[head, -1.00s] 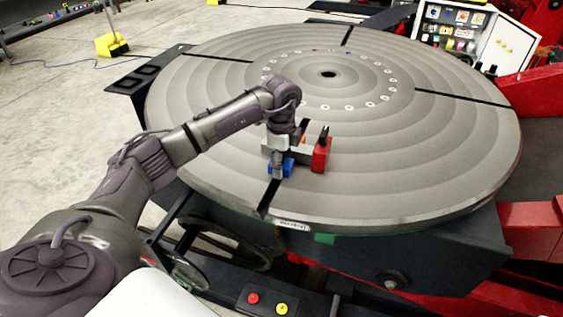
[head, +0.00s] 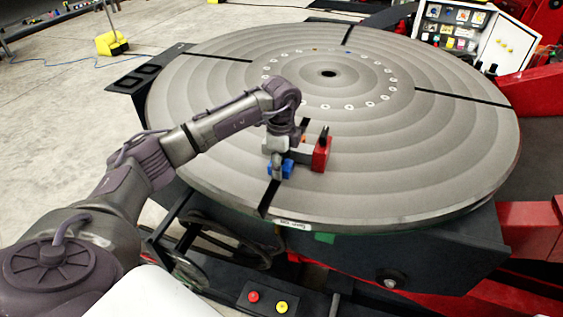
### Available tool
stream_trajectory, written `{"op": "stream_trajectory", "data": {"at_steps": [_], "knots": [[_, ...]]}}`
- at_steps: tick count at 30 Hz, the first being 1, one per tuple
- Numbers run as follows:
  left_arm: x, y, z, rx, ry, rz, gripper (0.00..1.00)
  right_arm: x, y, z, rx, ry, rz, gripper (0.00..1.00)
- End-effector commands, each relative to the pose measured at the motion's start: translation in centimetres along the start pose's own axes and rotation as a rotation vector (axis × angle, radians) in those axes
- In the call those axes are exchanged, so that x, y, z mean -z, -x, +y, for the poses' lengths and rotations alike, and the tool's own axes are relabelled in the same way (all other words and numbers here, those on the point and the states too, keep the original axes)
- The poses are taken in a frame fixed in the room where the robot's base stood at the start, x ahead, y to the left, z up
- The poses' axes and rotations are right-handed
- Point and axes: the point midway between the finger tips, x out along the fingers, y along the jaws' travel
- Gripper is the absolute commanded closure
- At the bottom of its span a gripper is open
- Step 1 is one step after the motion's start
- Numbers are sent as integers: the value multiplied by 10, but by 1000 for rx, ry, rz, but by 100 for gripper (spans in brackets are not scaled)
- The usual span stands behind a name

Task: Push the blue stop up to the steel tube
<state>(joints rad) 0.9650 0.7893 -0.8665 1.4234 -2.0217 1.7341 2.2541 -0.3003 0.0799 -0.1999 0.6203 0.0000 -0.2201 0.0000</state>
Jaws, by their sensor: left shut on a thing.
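The blue stop (head: 287,169) is a small blue block on the round grey turntable, near the slot at its front. My left gripper (head: 277,170) is over the stop, pointing down, shut on it. The steel tube (head: 302,154) is a short grey piece lying just behind and to the right of the stop, partly hidden by my gripper. A red block (head: 321,154) with a black knob stands at the tube's right end. I cannot tell whether the stop touches the tube. My right gripper is not in view.
The turntable (head: 420,150) is wide and mostly bare, with dark radial slots and a ring of holes around its centre. A box with red and yellow buttons (head: 267,301) is at the front. A white cabinet (head: 478,32) stands at the back right.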

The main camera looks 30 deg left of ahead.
Motion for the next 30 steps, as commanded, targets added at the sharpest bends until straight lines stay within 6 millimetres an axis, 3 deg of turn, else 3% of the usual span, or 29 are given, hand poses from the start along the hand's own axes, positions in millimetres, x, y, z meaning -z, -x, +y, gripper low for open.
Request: {"op": "stream_trajectory", "data": {"at_steps": [19, 30], "knots": [[1, 0, -7, 2, 1, 2, 100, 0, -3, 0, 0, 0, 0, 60], [0, 1, -1, 1, 0, 1, 100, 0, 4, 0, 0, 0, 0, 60]]}}
